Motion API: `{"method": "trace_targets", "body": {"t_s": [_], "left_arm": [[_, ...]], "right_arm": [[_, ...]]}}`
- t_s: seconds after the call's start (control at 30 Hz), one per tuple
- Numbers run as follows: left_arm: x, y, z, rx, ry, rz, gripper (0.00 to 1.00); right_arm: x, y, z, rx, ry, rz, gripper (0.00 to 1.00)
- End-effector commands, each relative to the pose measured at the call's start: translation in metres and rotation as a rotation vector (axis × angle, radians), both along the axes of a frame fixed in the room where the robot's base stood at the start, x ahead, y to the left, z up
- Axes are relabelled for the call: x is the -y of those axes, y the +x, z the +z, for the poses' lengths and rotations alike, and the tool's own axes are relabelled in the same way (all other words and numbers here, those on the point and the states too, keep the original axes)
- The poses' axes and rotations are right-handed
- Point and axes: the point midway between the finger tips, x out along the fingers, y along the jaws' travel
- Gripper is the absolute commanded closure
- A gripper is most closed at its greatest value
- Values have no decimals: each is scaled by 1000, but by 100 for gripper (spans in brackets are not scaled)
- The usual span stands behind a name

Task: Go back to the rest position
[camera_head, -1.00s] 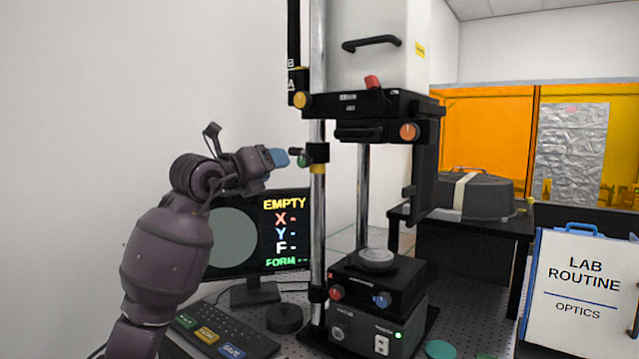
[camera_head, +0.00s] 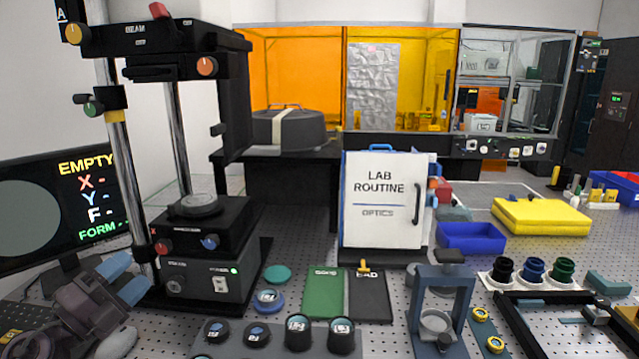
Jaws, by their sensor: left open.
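My left gripper (camera_head: 128,279) is at the lower left, in front of the monitor and beside the interferometer's base. Its blue-tipped fingers are apart, with nothing between them. The interferometer (camera_head: 205,245) stands at the left, with a round stage (camera_head: 199,204) on its black base. The monitor (camera_head: 60,205) reads EMPTY with dashes after X, Y and F. My right gripper does not show.
A perforated bench holds a white LAB ROUTINE box (camera_head: 383,205), green (camera_head: 324,294) and black (camera_head: 370,298) pads, several round optics in front, a blue frame stand (camera_head: 442,300), a blue tray (camera_head: 472,238) and a yellow case (camera_head: 541,217).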

Motion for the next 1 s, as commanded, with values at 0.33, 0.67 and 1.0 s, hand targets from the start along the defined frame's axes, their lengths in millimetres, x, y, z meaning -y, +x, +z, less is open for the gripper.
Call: {"method": "trace_targets", "body": {"t_s": [0.33,0.67,1.0], "left_arm": [[-9,-66,-144,-343,-656,196,41],[16,-171,-296,-830,-1172,491,41],[50,-231,-352,-1089,-1371,605,41]], "right_arm": [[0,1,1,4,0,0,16],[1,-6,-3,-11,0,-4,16],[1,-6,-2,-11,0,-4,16]]}}
